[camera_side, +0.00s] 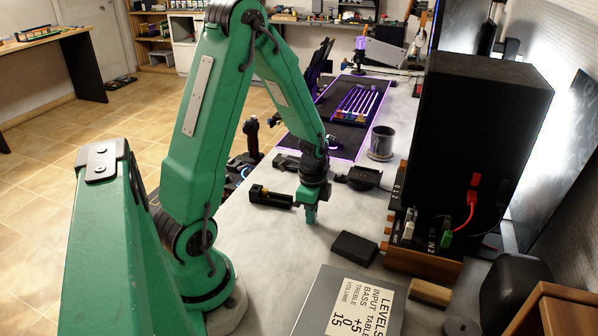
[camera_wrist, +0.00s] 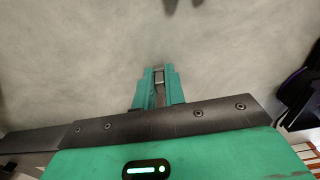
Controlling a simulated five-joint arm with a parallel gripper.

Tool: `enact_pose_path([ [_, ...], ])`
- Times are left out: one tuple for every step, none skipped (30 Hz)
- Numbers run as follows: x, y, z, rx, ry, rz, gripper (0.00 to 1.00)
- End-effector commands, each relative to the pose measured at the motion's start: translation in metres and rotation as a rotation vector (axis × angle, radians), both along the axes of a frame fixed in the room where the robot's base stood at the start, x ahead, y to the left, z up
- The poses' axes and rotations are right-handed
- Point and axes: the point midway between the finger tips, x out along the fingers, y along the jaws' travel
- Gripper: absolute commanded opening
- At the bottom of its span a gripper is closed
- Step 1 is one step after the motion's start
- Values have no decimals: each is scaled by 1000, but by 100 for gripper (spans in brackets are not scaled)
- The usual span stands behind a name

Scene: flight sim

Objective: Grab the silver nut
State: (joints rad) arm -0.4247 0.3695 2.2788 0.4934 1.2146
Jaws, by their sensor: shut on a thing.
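My gripper (camera_side: 311,218) is green and points straight down, with its tips at or just above the grey tabletop in the side view. In the wrist view my gripper (camera_wrist: 158,78) has its two green fingers close together. The silver nut (camera_wrist: 159,75) shows as a small, light metallic piece between the fingertips, and the fingers are shut on it. Its full shape is hidden by the fingers. In the side view I cannot make out the nut.
A black flashlight-like tool (camera_side: 270,196) lies just left of my gripper. A small black box (camera_side: 354,248) lies to the front right. A labelled silver box (camera_side: 350,305) is nearer the camera.

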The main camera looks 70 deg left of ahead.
Motion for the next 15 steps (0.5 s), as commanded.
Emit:
enact_pose_path([
  [1, 0, 3, 1, -3, 0, 0],
  [1, 0, 6, 1, -3, 0, 0],
  [1, 0, 8, 1, -3, 0, 0],
  [1, 0, 11, 1, -3, 0, 0],
  [1, 0, 14, 2, -4, 0, 0],
  [1, 0, 18, 1, -4, 0, 0],
  [1, 0, 21, 2, -4, 0, 0],
  [1, 0, 24, 2, -5, 0, 0],
  [1, 0, 29, 2, -5, 0, 0],
  [1, 0, 33, 2, -5, 0, 0],
  [1, 0, 37, 2, -5, 0, 0],
  [0, -6, 40, 1, -3, -4, 0],
  [0, -11, 42, 1, -3, -6, 0],
  [-1, -16, 45, 1, -3, -5, 0],
  [-2, -22, 48, 1, -3, -7, 0],
])
